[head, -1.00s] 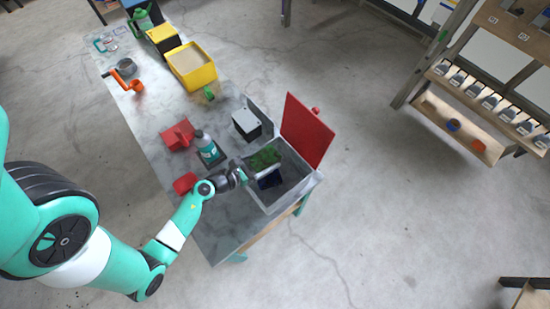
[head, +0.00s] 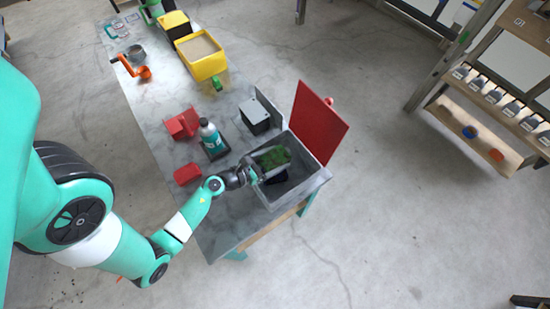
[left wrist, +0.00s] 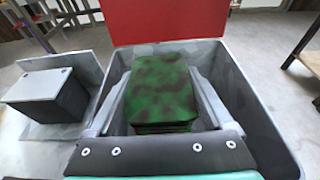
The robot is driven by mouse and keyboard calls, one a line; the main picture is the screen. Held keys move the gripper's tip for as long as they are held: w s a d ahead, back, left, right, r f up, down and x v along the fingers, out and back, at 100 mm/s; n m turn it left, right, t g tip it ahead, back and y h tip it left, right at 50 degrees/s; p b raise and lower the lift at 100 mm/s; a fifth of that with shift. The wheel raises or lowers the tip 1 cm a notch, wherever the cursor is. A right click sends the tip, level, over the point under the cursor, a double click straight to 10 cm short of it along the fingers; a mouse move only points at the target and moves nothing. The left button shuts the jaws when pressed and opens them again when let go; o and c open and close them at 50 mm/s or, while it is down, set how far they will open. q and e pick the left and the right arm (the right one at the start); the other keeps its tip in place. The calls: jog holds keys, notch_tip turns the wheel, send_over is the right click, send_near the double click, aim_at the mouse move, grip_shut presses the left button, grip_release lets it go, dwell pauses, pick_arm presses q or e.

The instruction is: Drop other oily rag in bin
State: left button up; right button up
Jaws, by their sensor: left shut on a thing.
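The grey bin (head: 311,184) stands at the near right end of the bench with its red lid (head: 320,122) raised. My left gripper (head: 263,164) is over the bin's opening, shut on a green mottled rag (head: 274,157). In the left wrist view the rag (left wrist: 165,88) sits between the two grey fingers, within the outline of the bin walls (left wrist: 255,100). A dark patch (head: 277,177) shows inside the bin below the rag; I cannot tell whether it is a thing or shadow. My right gripper is not in view.
A grey box (head: 255,117) stands just behind the bin. A yellow bin (head: 203,56) and an orange-handled tool (head: 131,66) are farther back.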

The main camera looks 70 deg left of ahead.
pick_arm(q)
jog(key=shift+r, duration=0.1)
jog(key=o, duration=1.1)
jog(key=shift+v, duration=5.8)
